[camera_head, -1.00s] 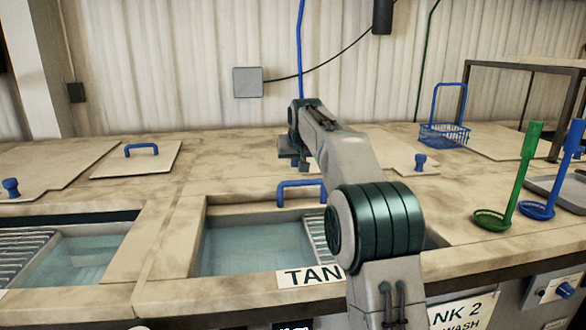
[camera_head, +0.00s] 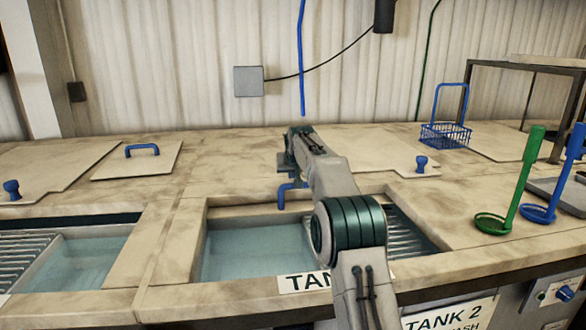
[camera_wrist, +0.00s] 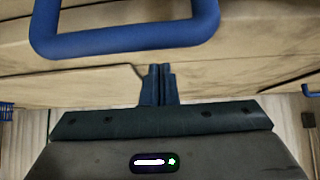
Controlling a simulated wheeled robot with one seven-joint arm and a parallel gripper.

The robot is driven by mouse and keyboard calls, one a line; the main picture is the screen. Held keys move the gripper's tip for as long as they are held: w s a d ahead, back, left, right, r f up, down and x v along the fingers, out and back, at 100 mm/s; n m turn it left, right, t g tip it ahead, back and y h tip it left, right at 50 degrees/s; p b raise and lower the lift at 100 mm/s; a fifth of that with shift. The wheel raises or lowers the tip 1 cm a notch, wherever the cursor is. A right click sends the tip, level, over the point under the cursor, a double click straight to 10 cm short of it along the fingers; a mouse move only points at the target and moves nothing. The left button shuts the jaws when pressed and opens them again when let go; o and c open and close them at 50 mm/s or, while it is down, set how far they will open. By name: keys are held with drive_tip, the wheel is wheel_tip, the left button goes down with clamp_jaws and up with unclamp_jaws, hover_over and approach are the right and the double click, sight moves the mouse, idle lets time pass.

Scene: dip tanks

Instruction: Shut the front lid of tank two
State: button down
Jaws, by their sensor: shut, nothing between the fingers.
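Tank two (camera_head: 255,250) has its front opening uncovered, with water and a metal rack (camera_head: 410,235) showing inside. The blue handle (camera_head: 281,196) of its front lid stands at the far edge of the opening, and my arm hides its right part. Most of the lid cannot be made out. My gripper (camera_head: 288,178) is just behind and above the handle in the head view, its tips partly hidden. In the wrist view, my gripper (camera_wrist: 158,85) has its fingers shut and empty. The blue handle (camera_wrist: 130,40) crosses the top there, apart from the fingers.
Another open tank (camera_head: 80,255) lies to the left. Lids with a blue handle (camera_head: 142,150) and blue knobs (camera_head: 421,163) lie on the counter. A blue basket (camera_head: 445,135), a green ladle (camera_head: 515,190) and a blue ladle (camera_head: 555,180) are at the right.

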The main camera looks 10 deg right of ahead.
drive_tip(key=shift+s+f, duration=0.15)
drive_tip(key=shift+s, duration=0.55)
drive_tip(key=shift+s+f, duration=0.1)
drive_tip(key=shift+s, duration=0.6)
drive_tip(key=shift+b, duration=0.3)
